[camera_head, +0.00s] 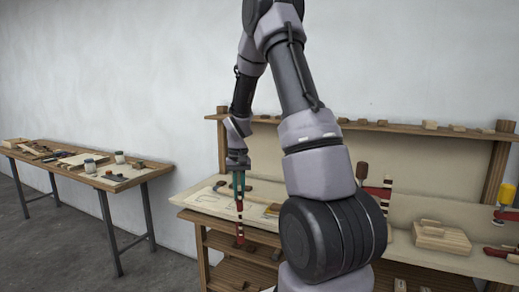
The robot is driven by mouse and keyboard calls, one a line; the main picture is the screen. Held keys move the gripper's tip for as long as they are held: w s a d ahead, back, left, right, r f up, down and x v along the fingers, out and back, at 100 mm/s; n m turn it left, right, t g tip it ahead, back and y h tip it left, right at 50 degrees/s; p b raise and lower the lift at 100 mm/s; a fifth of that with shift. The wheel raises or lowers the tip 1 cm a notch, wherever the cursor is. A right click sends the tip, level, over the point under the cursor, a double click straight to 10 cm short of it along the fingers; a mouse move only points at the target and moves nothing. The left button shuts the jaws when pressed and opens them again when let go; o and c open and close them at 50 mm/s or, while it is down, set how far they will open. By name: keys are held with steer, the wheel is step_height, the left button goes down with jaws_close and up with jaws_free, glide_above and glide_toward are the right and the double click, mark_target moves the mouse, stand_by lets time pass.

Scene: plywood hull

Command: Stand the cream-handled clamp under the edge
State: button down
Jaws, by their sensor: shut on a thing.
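My gripper (239,188) points straight down over the left part of the workbench, in the head view. It is shut on a slim clamp (239,228) with red and dark parts, which hangs upright at the bench's front edge (213,221). The clamp's lower end shows in front of the space under the benchtop. Its handle colour is too small to tell, and I cannot tell whether it touches the edge.
My arm hides the middle of the bench. Clamps with a red handle (361,170) and a yellow handle (506,194) stand on the right. A wooden block (440,236) lies near them. A side table (130,181) with jars and tools stands left.

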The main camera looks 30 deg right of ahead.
steer(key=s+d+r+m, duration=0.2)
steer(key=d+r+m, duration=0.1)
steer(key=r, duration=0.5)
steer(key=s+d+r+m, duration=0.2)
steer(key=r+m, duration=0.2)
steer(key=r, duration=0.4)
step_height(320, 180, down, 20)
steer(key=shift+d, duration=0.2)
steer(key=shift+w+d, duration=0.2)
steer(key=shift+d, duration=0.05)
stand_by(0.8)
steer(key=shift+w+d, duration=0.65)
steer(key=shift+d, duration=0.2)
steer(key=shift+w+d, duration=0.6)
steer(key=shift+d, duration=0.2)
steer(key=shift+w+d, duration=0.8)
steer(key=shift+d, duration=0.2)
steer(key=shift+w+d, duration=0.75)
steer(key=shift+d, duration=0.2)
